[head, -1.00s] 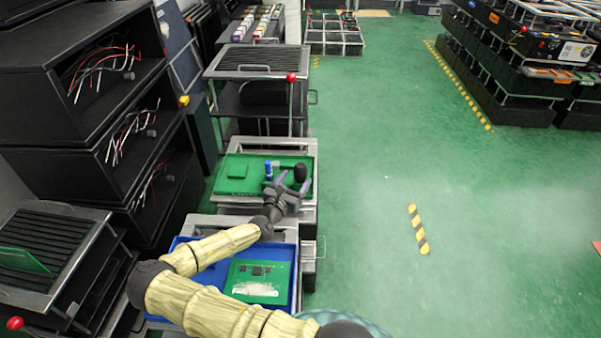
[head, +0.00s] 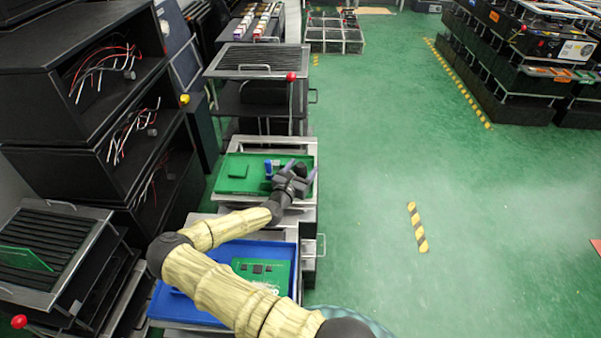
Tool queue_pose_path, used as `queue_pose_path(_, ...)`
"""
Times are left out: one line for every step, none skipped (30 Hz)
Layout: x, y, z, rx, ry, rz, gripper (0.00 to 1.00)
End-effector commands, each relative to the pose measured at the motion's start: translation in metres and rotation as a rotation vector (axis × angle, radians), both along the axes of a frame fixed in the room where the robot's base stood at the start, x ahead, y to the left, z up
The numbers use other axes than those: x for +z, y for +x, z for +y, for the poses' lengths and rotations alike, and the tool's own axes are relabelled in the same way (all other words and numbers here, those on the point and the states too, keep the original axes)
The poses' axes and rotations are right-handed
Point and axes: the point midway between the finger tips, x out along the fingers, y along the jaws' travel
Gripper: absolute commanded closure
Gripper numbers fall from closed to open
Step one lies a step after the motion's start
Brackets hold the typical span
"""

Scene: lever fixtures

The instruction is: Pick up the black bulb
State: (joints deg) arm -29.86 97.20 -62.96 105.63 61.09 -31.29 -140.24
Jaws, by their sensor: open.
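The black bulb (head: 301,169) is a small dark rounded shape at the right end of the green tray (head: 222,187) in the head view. The gripper body hides the bulb's lower part. I cannot tell whether the fingers touch it.
A blue tray (head: 215,262) with a green circuit board (head: 279,270) is nearer. Open green floor (head: 370,200) lies to the right.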

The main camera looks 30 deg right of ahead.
Motion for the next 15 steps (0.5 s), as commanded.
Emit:
queue_pose_path(0.0000, -0.0001, 0.0001, 0.000, 0.000, 0.000, 0.34)
queue_pose_path(0.0000, -0.0001, 0.0001, 0.000, 0.000, 0.000, 0.34)
queue_pose_path(0.0000, -0.0001, 0.0001, 0.000, 0.000, 0.000, 0.34)
queue_pose_path(0.0000, -0.0001, 0.0000, 0.000, 0.000, 0.000, 0.34)
queue_pose_path(0.0000, -0.0002, 0.0001, 0.000, 0.000, 0.000, 0.34)
queue_pose_path(0.0000, -0.0002, 0.0001, 0.000, 0.000, 0.000, 0.34)
queue_pose_path(0.0000, -0.0002, 0.0001, 0.000, 0.000, 0.000, 0.34)
queue_pose_path(0.0000, -0.0001, 0.0002, 0.000, 0.000, 0.000, 0.34)
queue_pose_path(0.0000, -0.0002, 0.0001, 0.000, 0.000, 0.000, 0.36)
queue_pose_path(0.0000, -0.0002, 0.0001, 0.000, 0.000, 0.000, 0.42)
queue_pose_path(0.0000, -0.0002, 0.0001, 0.000, 0.000, 0.000, 0.48)
queue_pose_path(0.0000, -0.0002, 0.0001, 0.000, 0.000, 0.000, 0.56)
queue_pose_path(0.0000, -0.0002, 0.0002, 0.000, 0.000, 0.000, 0.62)
queue_pose_path(0.0000, -0.0002, 0.0002, 0.000, 0.000, 0.000, 0.68)
queue_pose_path(0.0000, -0.0002, 0.0002, 0.000, 0.000, 0.000, 0.75)
